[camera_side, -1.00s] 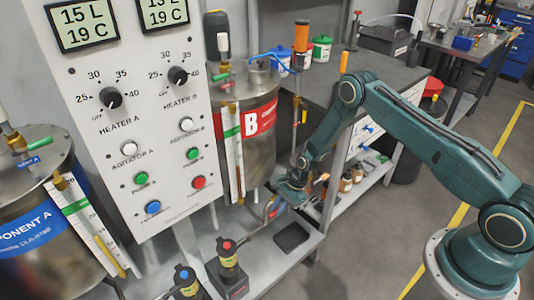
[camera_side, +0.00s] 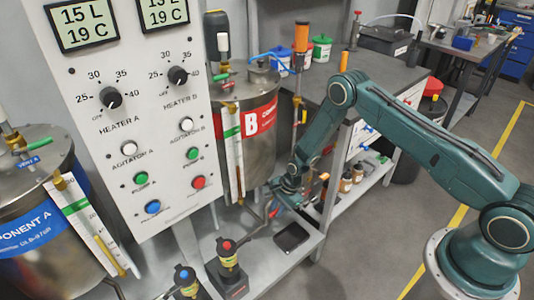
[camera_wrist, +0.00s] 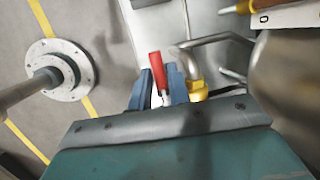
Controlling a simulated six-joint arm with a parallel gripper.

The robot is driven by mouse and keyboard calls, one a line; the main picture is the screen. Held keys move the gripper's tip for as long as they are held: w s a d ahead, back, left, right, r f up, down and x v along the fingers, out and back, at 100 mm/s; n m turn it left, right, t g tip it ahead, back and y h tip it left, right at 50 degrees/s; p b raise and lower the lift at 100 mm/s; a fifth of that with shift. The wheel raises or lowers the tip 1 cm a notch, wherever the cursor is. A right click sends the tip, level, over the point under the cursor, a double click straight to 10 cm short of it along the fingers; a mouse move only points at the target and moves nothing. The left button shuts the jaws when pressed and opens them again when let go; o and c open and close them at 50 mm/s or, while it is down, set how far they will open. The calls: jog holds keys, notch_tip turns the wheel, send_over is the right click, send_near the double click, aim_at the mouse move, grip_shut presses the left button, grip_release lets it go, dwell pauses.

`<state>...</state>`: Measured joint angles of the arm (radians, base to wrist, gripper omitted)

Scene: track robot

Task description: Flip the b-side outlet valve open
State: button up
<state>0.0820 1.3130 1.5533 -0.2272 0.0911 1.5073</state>
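The b-side tank (camera_side: 255,150), steel with a red band marked B, stands left of my gripper in the side view. My gripper (camera_side: 274,205) is low beside the tank's base, and its fingertips are small and partly hidden there. In the wrist view my gripper's two blue fingers (camera_wrist: 161,86) are apart. The red valve handle (camera_wrist: 156,66) sticks out between them, with a pale stem below it. I cannot tell whether either finger touches it. The yellow valve body (camera_wrist: 196,90) is just right of the right finger, joined to a bent steel pipe (camera_wrist: 205,42).
The grey control panel (camera_side: 125,120) stands left of the tank. Two pumps with red and blue tops (camera_side: 228,255) (camera_side: 186,280) stand on the lower shelf. A dark rectangular opening (camera_side: 291,237) lies in front of my gripper. Several small bottles (camera_side: 345,182) stand right.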

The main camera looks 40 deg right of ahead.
jog(key=shift+r, duration=0.15)
jog(key=v, duration=1.3)
jog(key=shift+r, duration=0.3)
jog(key=shift+d, duration=0.1)
dwell(0.3)
